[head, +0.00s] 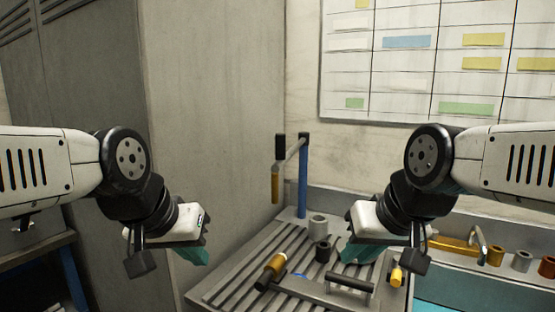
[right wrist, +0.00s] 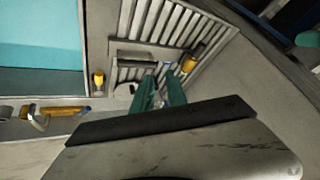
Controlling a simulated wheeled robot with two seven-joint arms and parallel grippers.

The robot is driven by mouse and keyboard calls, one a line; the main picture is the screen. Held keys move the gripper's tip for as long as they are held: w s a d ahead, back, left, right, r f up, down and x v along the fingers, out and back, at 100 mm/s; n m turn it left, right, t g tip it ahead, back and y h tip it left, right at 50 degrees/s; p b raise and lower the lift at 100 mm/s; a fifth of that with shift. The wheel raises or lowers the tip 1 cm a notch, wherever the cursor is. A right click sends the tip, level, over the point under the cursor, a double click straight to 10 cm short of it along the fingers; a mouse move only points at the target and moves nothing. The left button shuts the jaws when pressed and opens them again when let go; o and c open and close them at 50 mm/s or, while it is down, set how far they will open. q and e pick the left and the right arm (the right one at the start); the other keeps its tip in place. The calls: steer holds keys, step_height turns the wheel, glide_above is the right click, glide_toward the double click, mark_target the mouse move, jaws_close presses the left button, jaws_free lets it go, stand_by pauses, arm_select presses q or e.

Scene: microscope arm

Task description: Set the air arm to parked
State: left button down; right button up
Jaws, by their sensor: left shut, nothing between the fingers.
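A blue post (head: 303,185) stands at the back of the ribbed grey bench top, with a short arm (head: 291,150) at its top and an amber grip (head: 275,187) hanging from the arm's end. A second amber grip (head: 275,265) with a black end lies low over the ribs; it also shows in the right wrist view (right wrist: 188,64). No label shows which is the air arm. My left gripper (head: 193,256) is shut and empty, left of the bench top. My right gripper (head: 358,254) is above the bench; its two teal fingers are apart and empty in the right wrist view (right wrist: 162,88).
A black bar handle (head: 350,283) and a yellow knob (head: 397,276) are at the bench front. A grey cylinder (head: 318,228) and a black cylinder (head: 323,251) stand on the ribs. A tall grey cabinet (head: 215,110) borders the left. Several small cylinders stand at the right.

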steer(key=o, duration=0.5)
steer(key=shift+n, duration=0.4)
steer(key=w+r, duration=0.3)
steer(key=r, duration=0.1)
steer(key=shift+w+a, duration=0.2)
steer(key=shift+a, duration=0.15)
step_height(320, 180, up, 16)
steer(key=n+g, duration=0.3)
steer(key=n, duration=0.3)
glide_above(278, 145)
steer(key=d, duration=0.2)
steer(key=shift+s+d+y, duration=0.15)
steer(key=shift+s+y, duration=0.15)
steer(key=shift+s, duration=0.15)
steer(key=shift+w+a+n, duration=0.25)
steer(key=shift+w+n, duration=0.05)
steer(key=shift+w, duration=0.1)
steer(key=x, duration=0.7)
steer(key=shift+w+f, duration=0.15)
jaws_close()
